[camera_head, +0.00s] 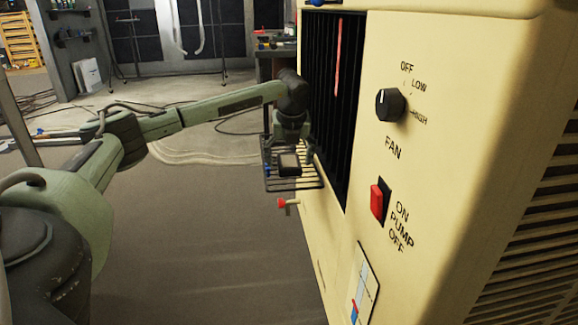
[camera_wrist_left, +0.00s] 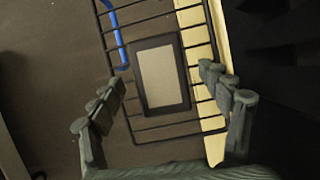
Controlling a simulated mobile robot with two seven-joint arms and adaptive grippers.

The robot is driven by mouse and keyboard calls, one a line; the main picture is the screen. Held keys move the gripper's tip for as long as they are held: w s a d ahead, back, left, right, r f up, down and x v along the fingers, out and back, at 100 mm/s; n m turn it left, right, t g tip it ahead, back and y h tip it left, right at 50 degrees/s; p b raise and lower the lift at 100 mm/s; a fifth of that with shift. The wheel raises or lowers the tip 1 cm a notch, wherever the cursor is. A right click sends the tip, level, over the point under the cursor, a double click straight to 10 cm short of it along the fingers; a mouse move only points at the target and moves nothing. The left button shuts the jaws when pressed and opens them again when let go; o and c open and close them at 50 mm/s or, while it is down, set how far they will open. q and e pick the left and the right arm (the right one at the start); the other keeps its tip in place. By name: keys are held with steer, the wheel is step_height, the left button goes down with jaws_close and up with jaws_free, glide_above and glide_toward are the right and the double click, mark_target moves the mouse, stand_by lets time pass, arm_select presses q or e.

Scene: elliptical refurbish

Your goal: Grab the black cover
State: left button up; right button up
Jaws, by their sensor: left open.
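A small black-rimmed rectangular piece with a lighter centre, which looks like the black cover (camera_head: 289,163), lies on a wire rack (camera_head: 272,183) at the side of the cream machine. In the left wrist view the black cover (camera_wrist_left: 181,107) sits between and beyond my finger tips, on the bars of the wire rack (camera_wrist_left: 200,128). My left gripper (camera_head: 291,135) is above the rack, close to the machine's black louvre. In its wrist view the left gripper (camera_wrist_left: 165,86) has its fingers spread wide with nothing between them. My right gripper is not in view.
The cream machine (camera_head: 440,170) fills the right side, with a black fan knob (camera_head: 390,105), a red pump switch (camera_head: 377,201) and a black louvre (camera_head: 330,100). A red-handled tap (camera_head: 287,203) sticks out below the rack. A blue bar (camera_wrist_left: 116,40) is on the rack. Open floor lies left.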

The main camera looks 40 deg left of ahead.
arm_select(q)
steer(key=shift+f, duration=0.25)
steer(key=shift+c, duration=0.2)
steer(key=c, duration=1.4)
